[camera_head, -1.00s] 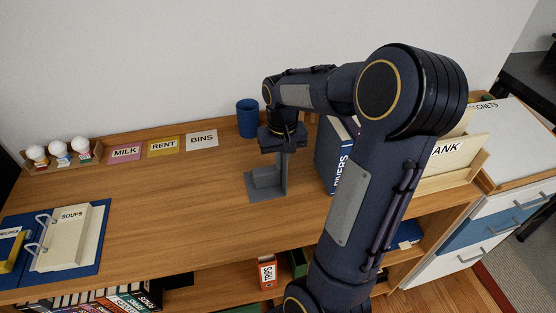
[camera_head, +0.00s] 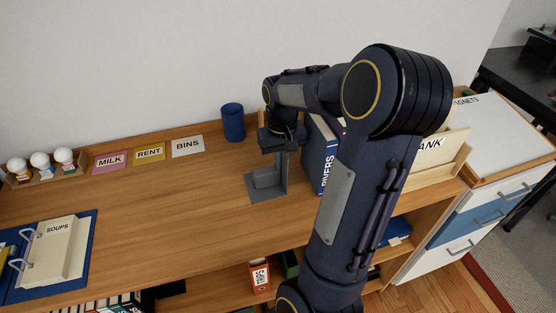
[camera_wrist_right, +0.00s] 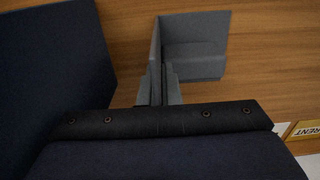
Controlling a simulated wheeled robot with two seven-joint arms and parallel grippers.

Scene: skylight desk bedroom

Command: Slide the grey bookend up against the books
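The grey bookend (camera_head: 266,183) stands on the wooden desk, its upright plate on the right and its base reaching left. It also shows in the right wrist view (camera_wrist_right: 196,45). My right gripper (camera_head: 282,149) points down over the upright plate. In the wrist view its fingers (camera_wrist_right: 158,90) sit at both sides of the plate, shut on it. The books (camera_head: 320,158), with a blue one labelled RIVERS, stand to the right, partly hidden by my arm. A strip of bare wood separates the plate from the dark blue book (camera_wrist_right: 50,70). My left gripper is out of view.
A blue cup (camera_head: 233,122) stands behind the bookend. MILK, RENT and BINS cards (camera_head: 188,146) lie along the back. An open SOUPS binder (camera_head: 52,252) lies at the left. The desk middle is clear. A wooden file box (camera_head: 446,158) stands right of the books.

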